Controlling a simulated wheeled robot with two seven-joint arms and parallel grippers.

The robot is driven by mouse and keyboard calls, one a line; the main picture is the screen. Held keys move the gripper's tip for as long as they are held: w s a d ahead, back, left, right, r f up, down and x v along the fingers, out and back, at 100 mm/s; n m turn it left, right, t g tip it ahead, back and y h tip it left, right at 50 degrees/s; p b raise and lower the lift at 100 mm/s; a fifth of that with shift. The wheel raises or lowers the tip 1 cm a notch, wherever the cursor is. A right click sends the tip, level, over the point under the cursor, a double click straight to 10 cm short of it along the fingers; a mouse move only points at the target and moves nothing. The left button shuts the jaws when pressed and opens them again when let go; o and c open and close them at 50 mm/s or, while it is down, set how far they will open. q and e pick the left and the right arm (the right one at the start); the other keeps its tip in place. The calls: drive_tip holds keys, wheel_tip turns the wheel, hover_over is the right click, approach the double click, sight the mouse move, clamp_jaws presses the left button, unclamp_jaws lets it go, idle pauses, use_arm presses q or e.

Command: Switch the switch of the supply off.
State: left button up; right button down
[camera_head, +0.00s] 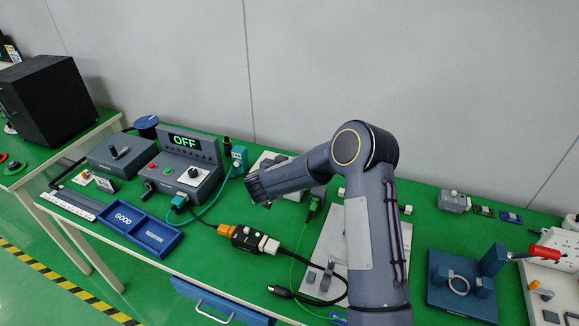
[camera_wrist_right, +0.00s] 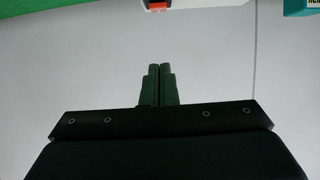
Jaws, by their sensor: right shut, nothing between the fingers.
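A grey console (camera_head: 195,185) stands on the green table, left of the middle in the head view. Its upright panel has a lit display (camera_head: 184,141) reading OFF in green. Its sloped front carries a red button (camera_head: 152,166) and a dark knob on a white plate (camera_head: 195,172). I cannot tell for sure which part is the supply's switch. My right gripper (camera_head: 258,190) is to the right of the console, above the table and apart from it. In the wrist view its fingers (camera_wrist_right: 158,84) are together and empty. My left gripper is not in view.
A blue tray marked GOOD (camera_head: 125,218) lies before the console. A black block with an orange plug (camera_head: 247,238) and cables lies below my right gripper. A teal device (camera_head: 240,158) stands behind it. An orange-red part (camera_wrist_right: 156,8) shows in the wrist view.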

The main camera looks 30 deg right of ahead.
drive_tip(key=p+x, duration=0.1)
drive_tip(key=x, duration=0.6)
drive_tip(key=shift+w+d+p, duration=0.15)
drive_tip(key=shift+d+p, duration=0.1)
drive_tip(key=shift+p, duration=0.15)
wheel_tip(320, 180, down, 3)
drive_tip(key=shift+a+r+p, duration=0.15)
drive_tip(key=shift+r+p, duration=0.05)
drive_tip(key=shift+p, duration=0.15)
drive_tip(key=shift+a+f, duration=0.1)
drive_tip(key=shift+f, duration=0.7)
